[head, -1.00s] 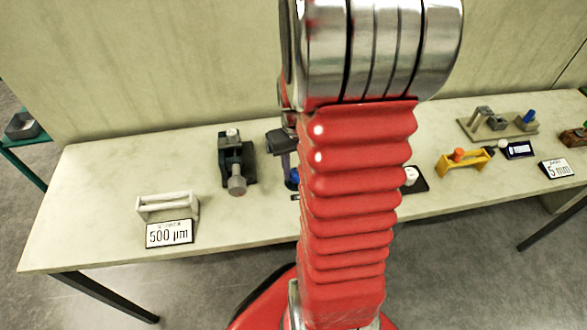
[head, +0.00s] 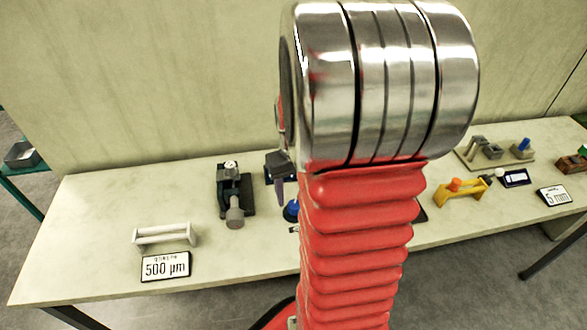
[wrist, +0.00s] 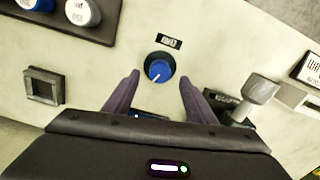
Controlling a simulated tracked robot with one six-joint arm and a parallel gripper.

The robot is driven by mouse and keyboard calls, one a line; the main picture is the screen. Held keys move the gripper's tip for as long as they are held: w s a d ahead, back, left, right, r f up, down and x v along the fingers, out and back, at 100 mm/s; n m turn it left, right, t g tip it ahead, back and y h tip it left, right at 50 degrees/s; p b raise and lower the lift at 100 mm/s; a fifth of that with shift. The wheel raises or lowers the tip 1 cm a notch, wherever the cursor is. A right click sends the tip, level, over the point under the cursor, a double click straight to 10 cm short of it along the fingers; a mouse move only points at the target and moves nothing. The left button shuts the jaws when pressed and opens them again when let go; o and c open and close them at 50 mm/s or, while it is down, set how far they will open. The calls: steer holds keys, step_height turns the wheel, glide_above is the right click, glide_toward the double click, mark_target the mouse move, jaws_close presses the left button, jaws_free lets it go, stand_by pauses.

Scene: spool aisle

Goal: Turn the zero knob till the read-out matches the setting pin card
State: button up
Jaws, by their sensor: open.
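The blue zero knob (wrist: 159,70), with a white pointer line, stands on the pale bench beside a small dark label (wrist: 169,41). It also shows in the head view (head: 291,210), just left of my red arm. My gripper (wrist: 158,78) is open, its two purple fingers on either side of the knob in the wrist view with gaps to it; I cannot tell its height. In the head view, a card reading 500 µm (head: 165,266) stands front left and one reading 5 mm (head: 553,195) at right. Their small headings are unreadable. I cannot make out a read-out value.
A dark stand with a grey cylinder (head: 235,212) is left of the knob. A white handled piece (head: 165,235) is behind the 500 µm card. A yellow piece (head: 462,200) and a small navy box (head: 516,178) stand at right. My arm hides the bench's middle.

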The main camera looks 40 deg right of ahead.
step_height(320, 180, up, 10)
steer(key=shift+r, duration=0.2)
steer(key=shift+w, duration=0.1)
stand_by(0.7)
steer(key=s+a+r+n+t, duration=0.2)
steer(key=a+r, duration=0.1)
steer(key=a, duration=0.9)
steer(key=s+a+r+n+t, duration=0.2)
steer(key=a+r+t, duration=0.1)
steer(key=a, duration=0.9)
steer(key=shift+s+r+n+t, duration=0.3)
steer(key=shift+r+n, duration=0.05)
steer(key=shift+n, duration=0.05)
